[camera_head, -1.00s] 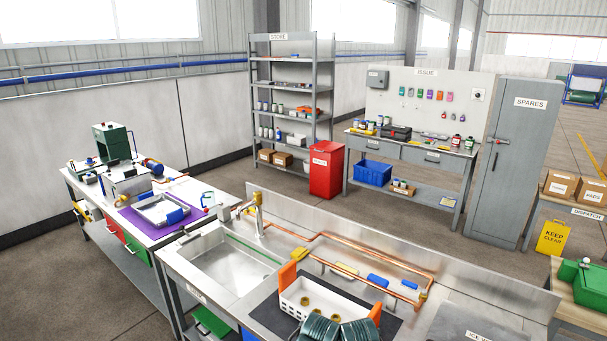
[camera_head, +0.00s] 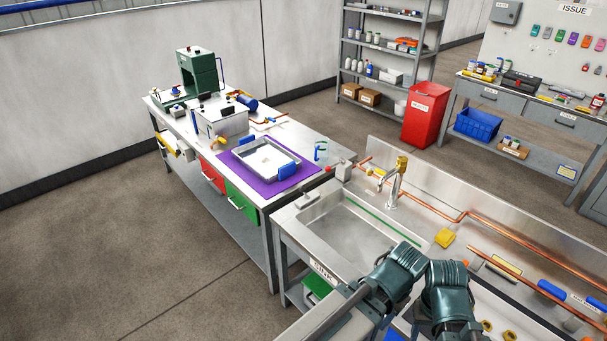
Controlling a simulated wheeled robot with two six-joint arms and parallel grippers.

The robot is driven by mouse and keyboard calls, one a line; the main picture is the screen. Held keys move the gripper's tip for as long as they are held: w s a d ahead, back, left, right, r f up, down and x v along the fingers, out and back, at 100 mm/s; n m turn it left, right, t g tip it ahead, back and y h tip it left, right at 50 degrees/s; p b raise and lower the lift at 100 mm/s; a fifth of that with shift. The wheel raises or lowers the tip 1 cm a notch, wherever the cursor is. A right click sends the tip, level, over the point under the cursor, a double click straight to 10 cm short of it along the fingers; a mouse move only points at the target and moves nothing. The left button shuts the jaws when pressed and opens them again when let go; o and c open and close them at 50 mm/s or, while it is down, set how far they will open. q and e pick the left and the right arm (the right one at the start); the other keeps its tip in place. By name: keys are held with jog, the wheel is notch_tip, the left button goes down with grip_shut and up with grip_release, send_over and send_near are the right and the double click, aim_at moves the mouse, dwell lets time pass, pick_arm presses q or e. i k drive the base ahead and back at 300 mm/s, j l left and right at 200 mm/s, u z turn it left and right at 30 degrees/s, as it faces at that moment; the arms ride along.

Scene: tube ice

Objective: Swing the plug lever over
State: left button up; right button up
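No part is clearly recognisable as the plug lever. The steel sink (camera_head: 345,238) is at the lower middle, with a brass-topped tap (camera_head: 397,180) behind its basin. A small grey fitting (camera_head: 343,170) stands at the sink's back left corner, with a small red part beside it. A flat grey piece (camera_head: 307,201) lies on the sink's left rim. Dark green joints of my arms cover the sink's front right corner. The fingers of both grippers are out of view.
A workbench with a purple mat (camera_head: 240,186) and metal tray stands left of the sink. Copper pipe (camera_head: 500,224) runs along the sink's backsplash. A red bin (camera_head: 425,115) stands behind. Open floor lies at the left.

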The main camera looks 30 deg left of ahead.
aim_at(302, 188)
jog(key=i+j+z, duration=0.1)
jog(key=j, duration=0.55)
jog(key=i+j, duration=0.15)
jog(key=j, duration=0.5)
jog(key=i+j+z, duration=0.15)
jog(key=j, duration=0.5)
jog(key=j+z, duration=0.1)
jog(key=j, duration=0.55)
jog(key=i+j, duration=0.1)
jog(key=j, duration=0.4)
jog(key=i+j+z, duration=0.15)
jog(key=j, duration=0.9)
jog(key=i+j+z, duration=0.15)
jog(key=i+j, duration=0.15)
